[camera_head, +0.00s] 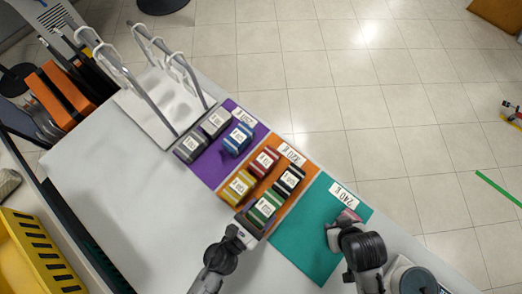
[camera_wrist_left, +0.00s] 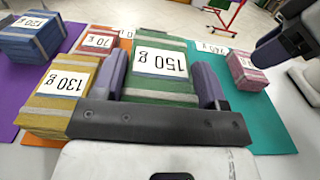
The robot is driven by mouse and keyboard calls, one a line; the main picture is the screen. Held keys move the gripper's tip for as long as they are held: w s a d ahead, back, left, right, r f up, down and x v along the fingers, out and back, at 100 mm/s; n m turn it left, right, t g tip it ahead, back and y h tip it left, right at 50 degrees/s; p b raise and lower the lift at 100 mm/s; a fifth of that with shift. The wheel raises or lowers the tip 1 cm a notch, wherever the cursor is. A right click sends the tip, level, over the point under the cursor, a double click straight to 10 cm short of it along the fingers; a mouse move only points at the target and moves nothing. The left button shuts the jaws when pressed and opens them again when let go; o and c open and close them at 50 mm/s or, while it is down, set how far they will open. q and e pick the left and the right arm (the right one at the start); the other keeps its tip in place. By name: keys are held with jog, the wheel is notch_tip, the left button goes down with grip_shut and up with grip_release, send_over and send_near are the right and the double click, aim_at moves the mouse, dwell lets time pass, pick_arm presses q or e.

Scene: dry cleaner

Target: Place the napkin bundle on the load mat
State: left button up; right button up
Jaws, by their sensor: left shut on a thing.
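My left gripper (camera_head: 250,226) is shut on the green bundle (camera_head: 264,207), labelled 150 g, at the near end of the orange mat (camera_head: 313,171). In the left wrist view its fingers flank the green bundle (camera_wrist_left: 162,85) on both sides. A pink bundle (camera_wrist_left: 247,73) sits on the teal mat (camera_head: 305,238), partly hidden in the head view by my right gripper (camera_head: 337,225). Whether the right fingers hold it is unclear. Yellow (camera_head: 238,187), red (camera_head: 263,160) and black (camera_head: 289,180) bundles are on the orange mat. I cannot tell which mat is the load mat.
A purple mat (camera_head: 207,173) holds a blue bundle (camera_head: 238,139) and two grey ones (camera_head: 191,147). A white rack (camera_head: 165,105) stands at the far left. A yellow crate (camera_head: 35,255) is at lower left. The white table is clear on the left; most of the teal mat is bare.

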aim_at(260, 214)
pick_arm(q)
jog(key=shift+f+b, duration=0.85)
jog(key=shift+f, duration=1.25)
pick_arm(e)
jog(key=shift+f, duration=0.9)
pick_arm(q)
jog(key=shift+f, duration=0.1)
pick_arm(e)
jog(key=shift+f, duration=0.1)
pick_arm(q)
jog(key=shift+f, duration=0.15)
pick_arm(e)
jog(key=shift+f, duration=0.15)
pick_arm(q)
jog(key=o, duration=1)
